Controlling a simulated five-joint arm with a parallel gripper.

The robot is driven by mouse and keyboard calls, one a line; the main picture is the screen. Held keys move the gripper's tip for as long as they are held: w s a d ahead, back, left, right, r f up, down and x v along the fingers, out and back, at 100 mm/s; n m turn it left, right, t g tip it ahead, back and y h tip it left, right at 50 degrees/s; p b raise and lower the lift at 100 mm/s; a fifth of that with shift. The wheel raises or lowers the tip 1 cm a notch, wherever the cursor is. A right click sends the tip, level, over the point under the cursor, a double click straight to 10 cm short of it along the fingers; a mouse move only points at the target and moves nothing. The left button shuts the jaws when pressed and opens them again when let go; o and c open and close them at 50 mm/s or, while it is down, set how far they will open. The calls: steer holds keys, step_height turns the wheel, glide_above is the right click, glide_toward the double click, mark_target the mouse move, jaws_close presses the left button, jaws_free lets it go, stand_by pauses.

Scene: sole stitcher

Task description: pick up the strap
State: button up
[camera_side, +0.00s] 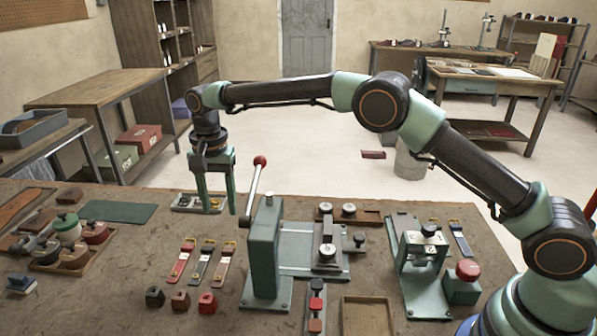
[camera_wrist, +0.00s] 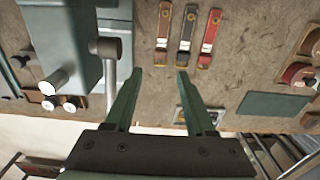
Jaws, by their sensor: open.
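Three straps lie side by side on the bench in the side view: a red strap (camera_side: 181,262), a dark blue-grey strap (camera_side: 201,262) and a brownish-red strap (camera_side: 224,266), each with a brass-coloured buckle. In the wrist view they show as a brown strap (camera_wrist: 163,30), a dark strap (camera_wrist: 186,30) and a red strap (camera_wrist: 209,40), beyond the fingertips. A fourth, blue strap (camera_side: 460,238) lies far right. My gripper (camera_side: 219,208) points down, open and empty, behind the three straps. It also shows in the wrist view (camera_wrist: 159,72), apart from the straps.
A green lever press (camera_side: 264,250) with a red-knobbed handle stands just right of the straps. A small metal tray (camera_side: 184,205) lies beside my fingers.

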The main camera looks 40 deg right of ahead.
steer(key=f, duration=0.2)
glide_above(227, 256)
step_height(227, 256, down, 5)
steer(key=shift+s+a+r, duration=0.1)
steer(key=shift+s, duration=0.05)
steer(key=shift+w+f, duration=0.2)
steer(key=shift+f, duration=2.85)
jaws_close()
